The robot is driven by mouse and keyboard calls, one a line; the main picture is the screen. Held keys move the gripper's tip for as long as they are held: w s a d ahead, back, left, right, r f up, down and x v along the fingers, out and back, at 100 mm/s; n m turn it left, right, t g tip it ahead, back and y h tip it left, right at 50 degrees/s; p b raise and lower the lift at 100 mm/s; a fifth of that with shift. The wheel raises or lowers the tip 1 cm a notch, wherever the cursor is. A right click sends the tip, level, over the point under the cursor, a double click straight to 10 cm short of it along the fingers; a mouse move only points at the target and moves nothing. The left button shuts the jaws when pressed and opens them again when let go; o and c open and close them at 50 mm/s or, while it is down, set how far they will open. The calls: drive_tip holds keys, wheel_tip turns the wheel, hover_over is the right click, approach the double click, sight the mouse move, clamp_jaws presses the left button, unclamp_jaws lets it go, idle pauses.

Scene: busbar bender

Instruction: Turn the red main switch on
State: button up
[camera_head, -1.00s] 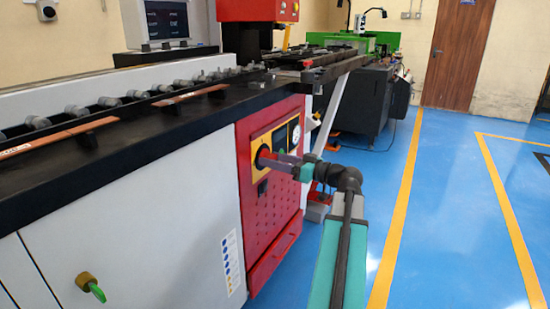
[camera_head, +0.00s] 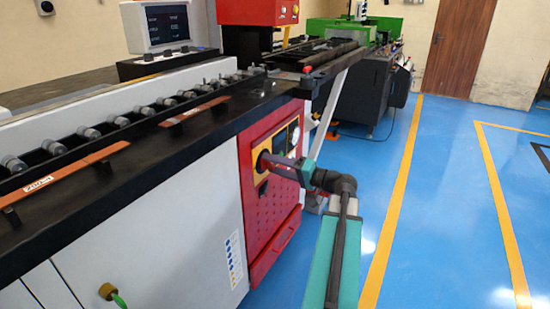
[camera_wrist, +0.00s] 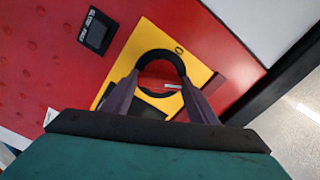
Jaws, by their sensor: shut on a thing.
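The main switch (camera_head: 262,161) sits on a yellow plate (camera_head: 257,178) on the red cabinet front. In the wrist view its round black rim (camera_wrist: 160,56) shows above and between my fingers, with a small red part carrying a white mark inside it. My gripper (camera_wrist: 160,80) has its two dark fingers on either side of the switch's middle and is shut on it. In the head view my gripper (camera_head: 268,160) reaches the switch from the right. The fingers and palm hide the lower part of the switch, so its exact setting cannot be read.
A dark rocker-like control (camera_wrist: 97,32) sits beside the yellow plate. The black table edge (camera_head: 215,128) overhangs the cabinet. Blue floor (camera_head: 450,200) is clear to the right.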

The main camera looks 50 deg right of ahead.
drive_tip(key=shift+m+p, duration=2.5)
drive_tip(key=shift+m, duration=0.2)
drive_tip(key=o, duration=1)
drive_tip(key=shift+o, duration=0.2)
drive_tip(key=p+v, duration=0.1)
drive_tip(key=v, duration=1.2)
drive_tip(key=shift+s, duration=0.4)
drive_tip(key=shift+s+f, duration=0.1)
